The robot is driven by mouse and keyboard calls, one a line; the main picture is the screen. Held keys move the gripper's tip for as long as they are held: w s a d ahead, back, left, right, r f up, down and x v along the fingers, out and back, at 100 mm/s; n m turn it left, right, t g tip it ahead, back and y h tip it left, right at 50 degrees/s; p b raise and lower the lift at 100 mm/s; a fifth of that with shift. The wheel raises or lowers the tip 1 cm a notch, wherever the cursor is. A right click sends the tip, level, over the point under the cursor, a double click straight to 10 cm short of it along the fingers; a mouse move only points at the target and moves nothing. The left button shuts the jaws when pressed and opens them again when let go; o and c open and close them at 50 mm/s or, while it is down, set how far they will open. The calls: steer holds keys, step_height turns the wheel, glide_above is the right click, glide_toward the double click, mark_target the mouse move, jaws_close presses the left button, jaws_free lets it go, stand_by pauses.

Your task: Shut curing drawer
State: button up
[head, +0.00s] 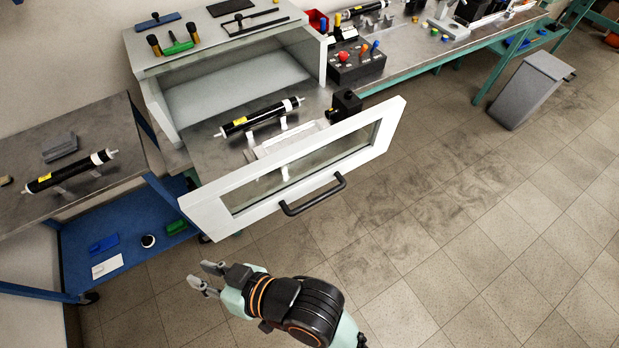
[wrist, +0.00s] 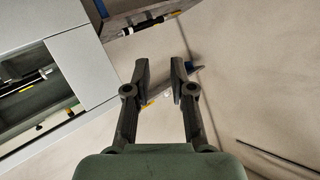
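The curing drawer (head: 218,200) is pulled out of the white cabinet (head: 157,100), its white front with a glass window facing the floor side. A dark bar handle (head: 313,196) is on the front. A black roller with a yellow label (head: 262,115) lies on supports in the open drawer, with a black block (head: 346,104) near its right end. My gripper (head: 200,278) is in front of the drawer's left end, apart from the handle. Its two fingers are apart with nothing between them; the wrist view also shows the open fingers (wrist: 160,82) and a pale cabinet side at left.
A side table (head: 100,140) with another black roller (head: 70,172) stands at left, above a blue lower shelf (head: 130,235). A control box (head: 356,66) with buttons sits right of the cabinet. A grey bin (head: 529,88) stands at right. The tiled floor in front is clear.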

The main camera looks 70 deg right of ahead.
steer(key=s+d+f+m+h, duration=0.1)
steer(key=s+d+m, duration=0.1)
steer(key=d+m, duration=0.1)
steer(key=s+d+f+m+t+h, duration=0.1)
steer(key=s+d+f+m, duration=0.1)
steer(key=d+m, duration=0.1)
steer(key=s+d+f+m+t+h, duration=0.1)
steer(key=s+d+m, duration=0.2)
steer(key=d, duration=0.2)
steer(key=shift+s+d+f, duration=0.1)
steer(key=shift+d+f, duration=0.2)
steer(key=shift+f, duration=0.1)
jaws_close()
steer(key=m+g+h, duration=0.1)
steer(key=m+h, duration=0.8)
steer(key=m, duration=0.4)
glide_toward(303, 175)
steer(key=p+x, duration=0.1)
steer(key=x, duration=0.6)
steer(key=shift+d+r+p, duration=0.1)
steer(key=shift+p, duration=0.25)
